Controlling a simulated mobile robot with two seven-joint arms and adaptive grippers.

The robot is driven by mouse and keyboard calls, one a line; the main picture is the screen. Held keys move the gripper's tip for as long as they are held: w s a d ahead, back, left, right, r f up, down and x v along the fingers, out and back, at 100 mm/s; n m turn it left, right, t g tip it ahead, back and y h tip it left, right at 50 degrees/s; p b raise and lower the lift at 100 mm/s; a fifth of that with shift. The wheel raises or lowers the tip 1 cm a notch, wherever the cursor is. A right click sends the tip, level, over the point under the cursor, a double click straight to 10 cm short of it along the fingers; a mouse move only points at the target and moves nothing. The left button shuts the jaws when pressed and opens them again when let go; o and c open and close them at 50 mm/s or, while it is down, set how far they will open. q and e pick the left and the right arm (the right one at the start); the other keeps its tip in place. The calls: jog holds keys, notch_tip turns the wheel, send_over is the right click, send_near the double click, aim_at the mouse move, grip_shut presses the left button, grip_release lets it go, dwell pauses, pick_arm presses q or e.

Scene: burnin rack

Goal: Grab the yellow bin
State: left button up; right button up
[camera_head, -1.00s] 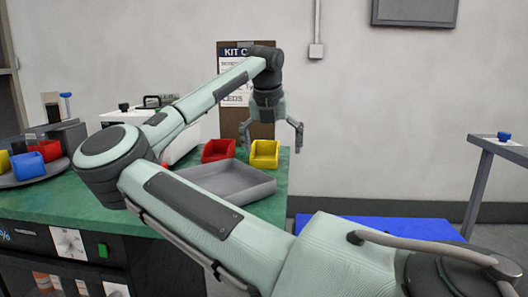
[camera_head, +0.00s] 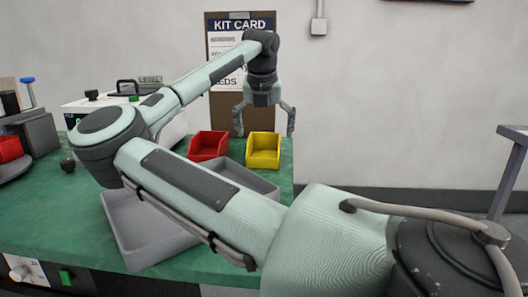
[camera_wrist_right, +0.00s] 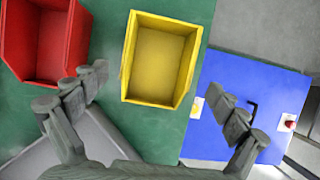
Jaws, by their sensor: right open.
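The yellow bin (camera_head: 263,150) sits upright on the green bench near its right edge, open side up and empty. It also shows in the right wrist view (camera_wrist_right: 160,58), upper middle. My right gripper (camera_head: 264,121) points down above the yellow bin, its fingers spread wide. In the right wrist view the open fingers (camera_wrist_right: 158,88) show on either side below the bin, the left one near the gap between the red and yellow bins, the right one over the blue surface. Nothing is between the fingers. My left gripper is not in view.
A red bin (camera_head: 208,145) stands just left of the yellow one. A grey tray (camera_head: 150,240) lies in front, partly behind my arm. A kit card board (camera_head: 224,90) stands behind. In the wrist view a blue surface (camera_wrist_right: 240,75) lies beyond the bench edge.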

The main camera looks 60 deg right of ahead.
aim_at(264, 155)
jog(key=p+x, duration=0.1)
jog(key=x, duration=0.3)
jog(key=shift+w+d+f, duration=0.1)
jog(key=shift+w+f, duration=0.15)
jog(key=shift+f, duration=0.05)
jog(key=shift+w+d+f, duration=0.1)
jog(key=shift+d+f, duration=0.1)
jog(key=shift+f, duration=0.3)
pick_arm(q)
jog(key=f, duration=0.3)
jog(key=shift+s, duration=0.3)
pick_arm(e)
jog(key=c, duration=1.3)
jog(key=shift+r, duration=0.15)
